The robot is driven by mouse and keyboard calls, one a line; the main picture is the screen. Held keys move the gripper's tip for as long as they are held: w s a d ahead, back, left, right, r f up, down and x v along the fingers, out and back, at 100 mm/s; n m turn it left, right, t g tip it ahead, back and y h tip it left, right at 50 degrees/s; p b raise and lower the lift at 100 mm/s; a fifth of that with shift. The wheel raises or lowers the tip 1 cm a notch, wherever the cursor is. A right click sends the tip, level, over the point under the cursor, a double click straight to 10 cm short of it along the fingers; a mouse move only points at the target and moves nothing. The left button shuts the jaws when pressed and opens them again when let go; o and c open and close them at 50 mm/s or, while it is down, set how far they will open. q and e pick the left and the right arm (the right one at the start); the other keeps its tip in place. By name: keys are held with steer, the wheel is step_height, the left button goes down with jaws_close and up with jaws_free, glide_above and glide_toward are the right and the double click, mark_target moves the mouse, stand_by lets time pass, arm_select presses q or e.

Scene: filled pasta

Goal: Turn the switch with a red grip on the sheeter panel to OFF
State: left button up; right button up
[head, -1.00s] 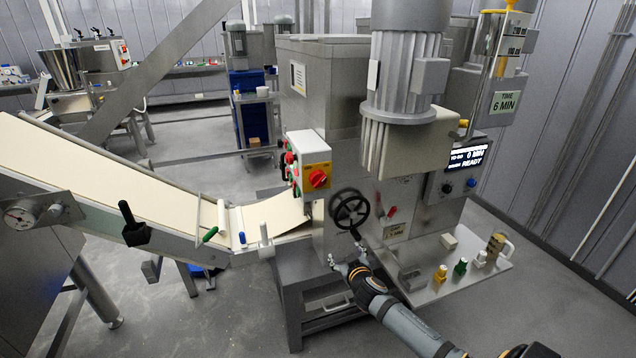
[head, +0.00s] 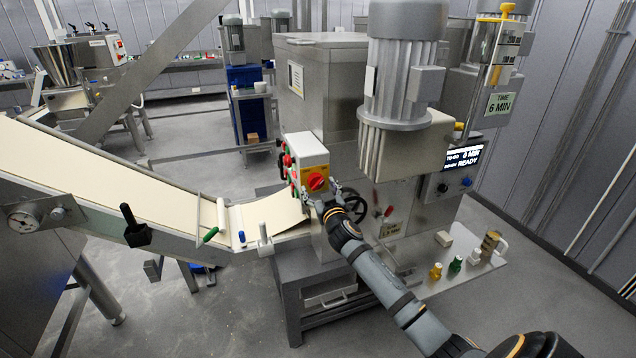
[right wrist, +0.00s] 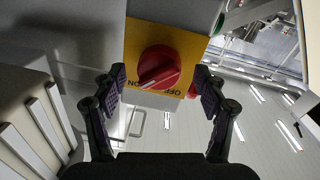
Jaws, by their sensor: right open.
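The switch with a red grip (head: 316,182) sits on a yellow plate on the front of the white control box of the sheeter panel (head: 309,151). In the right wrist view the red grip (right wrist: 158,67) is large, near the top middle. Its white mark slants down-left towards the word ON; OFF is printed to the right of that. My right gripper (head: 321,199) is open just below and in front of the switch. In the right wrist view its fingers (right wrist: 160,82) stand apart on either side of the grip, with no clear contact. My left gripper is not in view.
A black handwheel (head: 352,205) is close to the right of my right gripper. Green and red buttons (head: 289,161) are on the box's left side. The dough belt (head: 120,175) runs at left. A shelf with small coloured items (head: 456,264) is at lower right.

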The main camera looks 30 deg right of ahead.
steer(key=shift+w+d, duration=0.15)
steer(key=shift+w, duration=0.4)
steer(key=c, duration=1.1)
steer(key=shift+c, duration=0.2)
